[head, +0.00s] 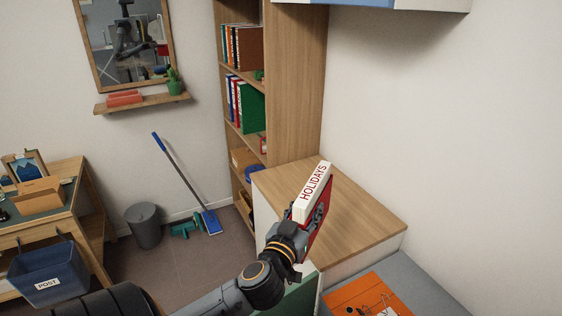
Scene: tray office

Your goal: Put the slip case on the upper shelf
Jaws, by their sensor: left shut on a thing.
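The slip case (313,190) is a red case with a white spine lettered "HOLIDAYS". It is tilted in the air in front of a wooden cabinet top. My left gripper (304,214) is shut on it from below and behind, and the fingers hide part of its red side. A tall wooden bookcase (297,85) stands behind, with binders and books on its upper levels. A small wall shelf (143,102) under the mirror holds red items and a cactus. I cannot tell which one is the upper shelf. My right gripper is not in view.
The wooden cabinet top (365,215) is bare. A grey surface with an orange folder (362,298) lies at lower right. A white-and-blue wall unit (400,4) overhangs at top right. A desk, a blue post bin (48,272), a grey bin (144,226) and a mop (185,185) stand left.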

